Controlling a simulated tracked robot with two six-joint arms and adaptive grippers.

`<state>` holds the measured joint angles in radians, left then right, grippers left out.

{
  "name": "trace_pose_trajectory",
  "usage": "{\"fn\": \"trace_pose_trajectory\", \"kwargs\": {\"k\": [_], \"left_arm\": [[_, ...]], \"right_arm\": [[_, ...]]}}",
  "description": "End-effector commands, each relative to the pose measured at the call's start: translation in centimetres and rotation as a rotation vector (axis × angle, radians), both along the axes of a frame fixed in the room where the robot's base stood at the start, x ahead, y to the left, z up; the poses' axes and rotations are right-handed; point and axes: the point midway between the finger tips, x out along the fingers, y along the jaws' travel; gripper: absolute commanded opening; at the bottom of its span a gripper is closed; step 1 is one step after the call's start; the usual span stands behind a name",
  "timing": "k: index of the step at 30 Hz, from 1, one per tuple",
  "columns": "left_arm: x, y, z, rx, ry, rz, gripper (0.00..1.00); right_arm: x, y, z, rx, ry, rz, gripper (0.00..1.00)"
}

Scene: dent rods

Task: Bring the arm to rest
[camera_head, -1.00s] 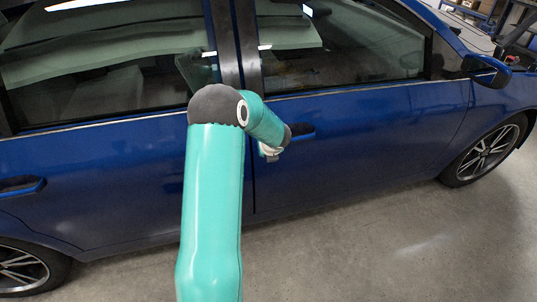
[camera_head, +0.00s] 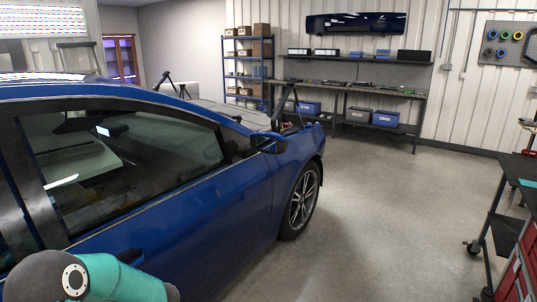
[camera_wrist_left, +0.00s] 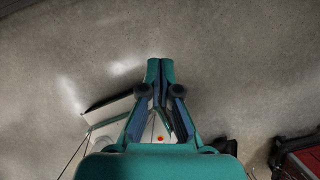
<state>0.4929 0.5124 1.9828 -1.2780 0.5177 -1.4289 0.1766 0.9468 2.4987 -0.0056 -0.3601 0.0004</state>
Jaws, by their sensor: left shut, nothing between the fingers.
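My left gripper (camera_wrist_left: 161,66) is shut and empty in the left wrist view, its two teal fingers meeting at the tips. Bare concrete floor lies behind the fingertips. In the head view my teal and dark grey arm shows at the bottom left, in front of the side of the blue car (camera_head: 215,205). No gripper shows in the head view. My right gripper is in neither view.
A red and black tool cart (camera_head: 513,240) stands at the right edge. A workbench (camera_head: 385,92) with blue bins and a shelf rack (camera_head: 231,65) with boxes line the back wall. The concrete floor (camera_head: 375,220) between car and cart is clear.

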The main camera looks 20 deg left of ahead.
Motion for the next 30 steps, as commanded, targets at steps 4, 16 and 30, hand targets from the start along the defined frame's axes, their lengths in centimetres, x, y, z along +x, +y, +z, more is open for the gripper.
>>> {"fn": "trace_pose_trajectory", "kwargs": {"k": [4, 16, 30], "left_arm": [[-1.6, -10.6, -5.4, -0.224, 0.066, 0.064, 0.0], [-14.6, -34.6, -11.7, -0.61, 0.298, 1.217, 0.0], [-13.0, -34.1, -12.2, -0.58, 0.077, 2.196, 0.0]], "right_arm": [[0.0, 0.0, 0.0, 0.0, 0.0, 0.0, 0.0], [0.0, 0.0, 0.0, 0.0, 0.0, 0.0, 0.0], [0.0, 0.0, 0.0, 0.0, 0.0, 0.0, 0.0]]}}
